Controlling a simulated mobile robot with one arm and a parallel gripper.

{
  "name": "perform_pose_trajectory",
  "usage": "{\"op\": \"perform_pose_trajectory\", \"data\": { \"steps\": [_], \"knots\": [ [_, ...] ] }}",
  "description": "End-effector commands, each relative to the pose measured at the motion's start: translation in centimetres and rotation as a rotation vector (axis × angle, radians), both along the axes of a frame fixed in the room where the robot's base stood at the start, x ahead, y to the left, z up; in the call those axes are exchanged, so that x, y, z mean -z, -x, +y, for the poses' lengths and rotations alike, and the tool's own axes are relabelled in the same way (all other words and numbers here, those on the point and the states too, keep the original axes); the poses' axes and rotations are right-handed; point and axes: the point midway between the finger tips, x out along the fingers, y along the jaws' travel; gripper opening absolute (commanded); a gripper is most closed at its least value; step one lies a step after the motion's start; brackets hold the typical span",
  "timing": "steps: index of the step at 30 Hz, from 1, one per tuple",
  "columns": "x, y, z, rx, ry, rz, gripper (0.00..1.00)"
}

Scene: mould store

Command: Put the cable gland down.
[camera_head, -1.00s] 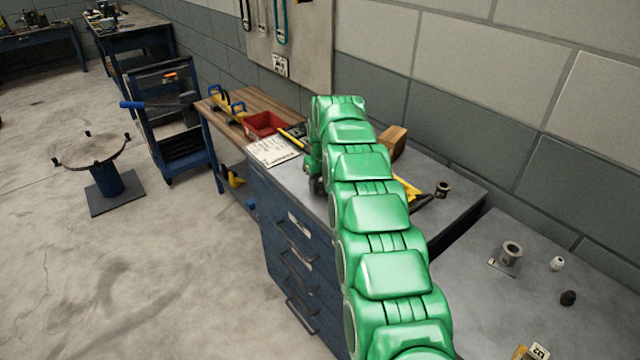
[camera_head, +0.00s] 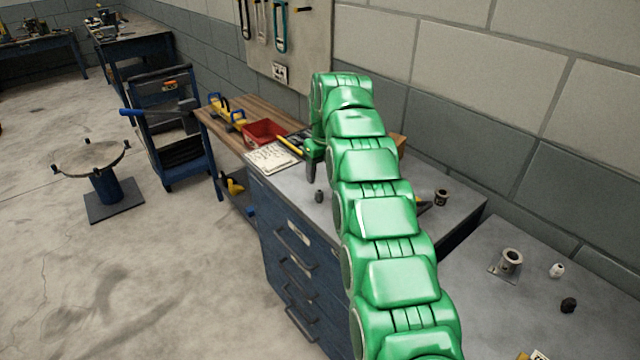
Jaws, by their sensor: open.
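A small dark grey piece, which I take to be the cable gland (camera_head: 319,196), stands on the grey top of the blue drawer cabinet (camera_head: 290,187), near its front edge. My gripper (camera_head: 312,173) is above and just behind it in the picture, fingers pointing down. The gripper is open and apart from the piece. My green arm hides part of the cabinet top.
A paper sheet (camera_head: 272,157) and a red bin (camera_head: 263,132) lie to the left. A dark ring-like part (camera_head: 441,197) stands at the cabinet's right. A flanged part (camera_head: 510,262), a white piece (camera_head: 556,270) and a black piece (camera_head: 568,305) are on the right-hand surface.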

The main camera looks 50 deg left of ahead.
Motion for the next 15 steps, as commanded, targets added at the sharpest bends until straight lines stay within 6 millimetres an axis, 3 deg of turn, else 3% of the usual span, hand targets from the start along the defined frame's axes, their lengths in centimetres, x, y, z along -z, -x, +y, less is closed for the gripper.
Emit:
{"op": "perform_pose_trajectory", "data": {
  "steps": [5,15],
  "knots": [
    [-2.1,-0.1,-0.2,0.001,-0.004,-0.002,0.57],
    [-3.6,-0.1,-0.5,0.001,0.002,0.000,0.57]
  ]
}}
